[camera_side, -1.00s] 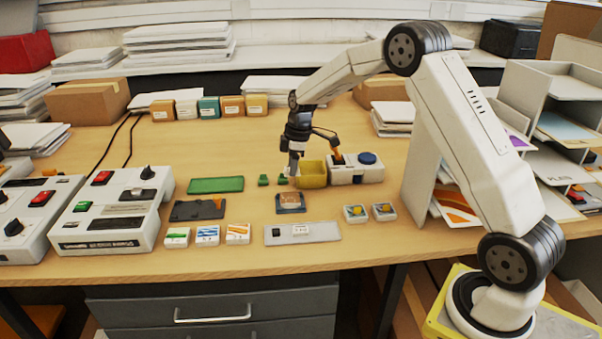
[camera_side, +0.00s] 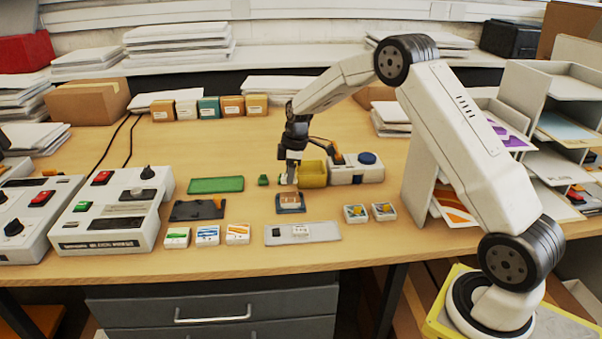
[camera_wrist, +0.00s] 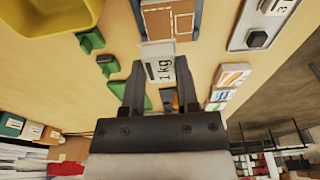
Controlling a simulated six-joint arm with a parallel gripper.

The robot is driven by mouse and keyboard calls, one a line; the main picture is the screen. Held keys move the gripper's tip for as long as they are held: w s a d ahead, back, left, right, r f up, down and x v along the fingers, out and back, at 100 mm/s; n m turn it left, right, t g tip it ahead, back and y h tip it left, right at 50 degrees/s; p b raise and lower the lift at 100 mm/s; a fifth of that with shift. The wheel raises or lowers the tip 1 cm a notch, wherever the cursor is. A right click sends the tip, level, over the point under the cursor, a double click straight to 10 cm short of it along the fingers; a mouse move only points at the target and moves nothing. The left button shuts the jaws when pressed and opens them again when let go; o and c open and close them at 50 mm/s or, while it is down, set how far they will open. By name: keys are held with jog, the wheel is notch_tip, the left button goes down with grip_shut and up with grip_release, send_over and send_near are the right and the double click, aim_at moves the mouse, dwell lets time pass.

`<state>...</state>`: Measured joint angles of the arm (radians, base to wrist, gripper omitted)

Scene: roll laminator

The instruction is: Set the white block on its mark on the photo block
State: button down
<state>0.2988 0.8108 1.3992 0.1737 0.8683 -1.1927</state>
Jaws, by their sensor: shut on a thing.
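The white block (camera_wrist: 163,68), marked "1 kg", is between the fingers of my gripper (camera_wrist: 160,95) in the wrist view. My gripper is shut on it. In the side view my gripper (camera_side: 290,178) is low over the table, just left of the yellow bin and behind the photo block; the fingers hide most of the white block there. The photo block (camera_side: 290,202) is brown with pale lines in a dark blue frame. It also shows at the top of the wrist view (camera_wrist: 168,20), just beyond the white block's end. I cannot tell the height gap.
The yellow bin (camera_side: 313,174) is close on my gripper's right, and small green holders (camera_side: 263,180) are on its left. A grey plate (camera_side: 320,235) lies in front of the photo block. Picture tiles (camera_side: 207,235) and a green slab (camera_side: 215,185) lie to the left.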

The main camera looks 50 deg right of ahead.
aim_at(291, 194)
jog(key=shift+f, duration=1.95)
jog(key=shift+f, duration=0.35)
dwell(0.9)
jog(key=c, duration=0.6)
grip_release()
jog(key=shift+r, duration=0.35)
jog(key=shift+r, duration=0.75)
jog(key=shift+r, duration=0.4)
